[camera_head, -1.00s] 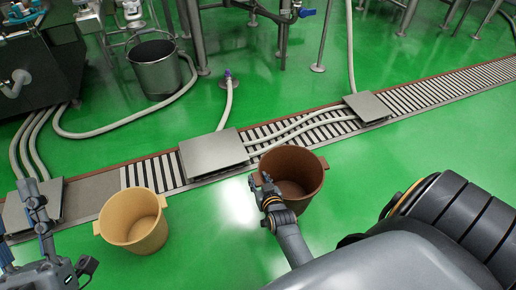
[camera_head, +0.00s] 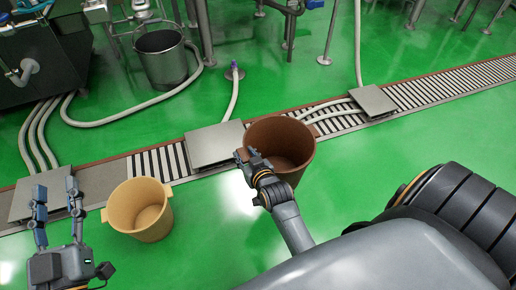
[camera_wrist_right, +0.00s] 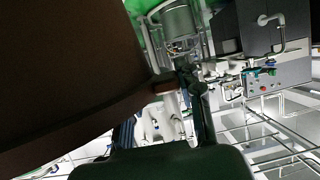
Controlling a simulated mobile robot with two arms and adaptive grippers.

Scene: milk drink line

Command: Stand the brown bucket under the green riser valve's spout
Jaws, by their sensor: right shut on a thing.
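The brown bucket (camera_head: 289,142) is right of centre in the head view, its rim overlapping the drain channel in the picture. My right gripper (camera_head: 252,160) is shut on its near left rim. In the right wrist view the bucket's dark brown wall (camera_wrist_right: 70,70) fills the upper left, beside the gripper (camera_wrist_right: 180,88). Whether its base is clear of the floor is hard to tell. My left gripper (camera_head: 57,192) is open and empty at the lower left. I cannot pick out the green riser valve or its spout for certain.
A tan bucket (camera_head: 126,207) stands on the green floor, between my grippers. A slatted drain channel (camera_head: 440,92) with metal cover plates (camera_head: 215,145) crosses the floor. A steel bucket (camera_head: 164,62), hoses and pipe legs stand beyond.

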